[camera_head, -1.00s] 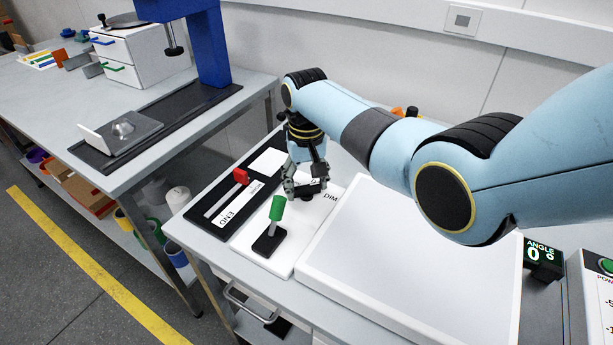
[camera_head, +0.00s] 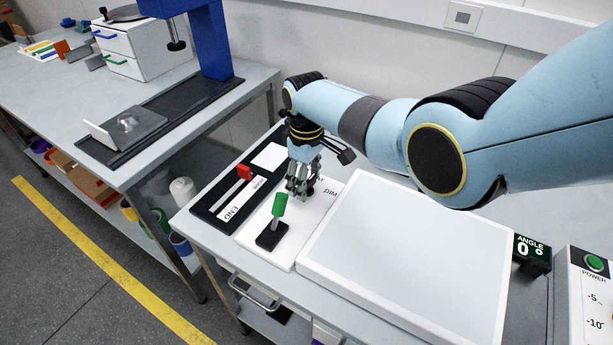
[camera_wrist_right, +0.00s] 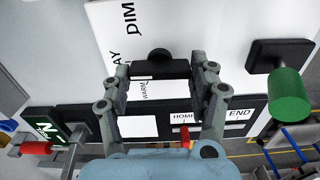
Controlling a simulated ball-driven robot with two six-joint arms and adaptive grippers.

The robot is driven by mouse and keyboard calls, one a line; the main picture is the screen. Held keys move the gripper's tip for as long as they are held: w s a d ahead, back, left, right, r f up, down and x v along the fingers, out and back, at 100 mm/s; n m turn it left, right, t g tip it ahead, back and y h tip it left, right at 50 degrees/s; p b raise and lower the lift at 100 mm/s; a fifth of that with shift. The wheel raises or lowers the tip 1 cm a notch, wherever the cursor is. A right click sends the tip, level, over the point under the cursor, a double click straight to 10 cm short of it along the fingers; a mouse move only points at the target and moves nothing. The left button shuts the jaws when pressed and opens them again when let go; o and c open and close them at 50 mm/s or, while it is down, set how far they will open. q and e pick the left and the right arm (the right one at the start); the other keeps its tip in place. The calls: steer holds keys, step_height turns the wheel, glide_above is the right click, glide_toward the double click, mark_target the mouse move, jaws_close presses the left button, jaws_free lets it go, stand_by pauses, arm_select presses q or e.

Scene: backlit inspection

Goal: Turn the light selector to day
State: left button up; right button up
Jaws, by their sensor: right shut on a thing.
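The light selector, a black bar-shaped knob (camera_wrist_right: 160,69) with a rounded lug on one side, sits on a white plate (camera_wrist_right: 190,22). The plate carries the printed words DIM, DAY and WARM around the knob; DAY is partly covered by a finger. My right gripper (camera_wrist_right: 162,80) is shut on the selector, one finger at each end of the bar. In the head view the right gripper (camera_head: 302,182) points down at the plate and hides most of the selector. Which word the selector points to I cannot tell. My left gripper is not in view.
A green-handled lever (camera_head: 279,205) stands on the same plate, close in front of the gripper. A red slider knob (camera_head: 244,172) on a black track is left. A large white panel (camera_head: 410,255) lies right, beside an angle display (camera_head: 532,252) and a power box (camera_head: 592,263).

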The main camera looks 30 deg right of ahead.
stand_by(0.3)
steer(key=o, duration=1.2)
step_height(320, 180, up, 12)
steer(key=shift+a, duration=0.1)
stand_by(0.4)
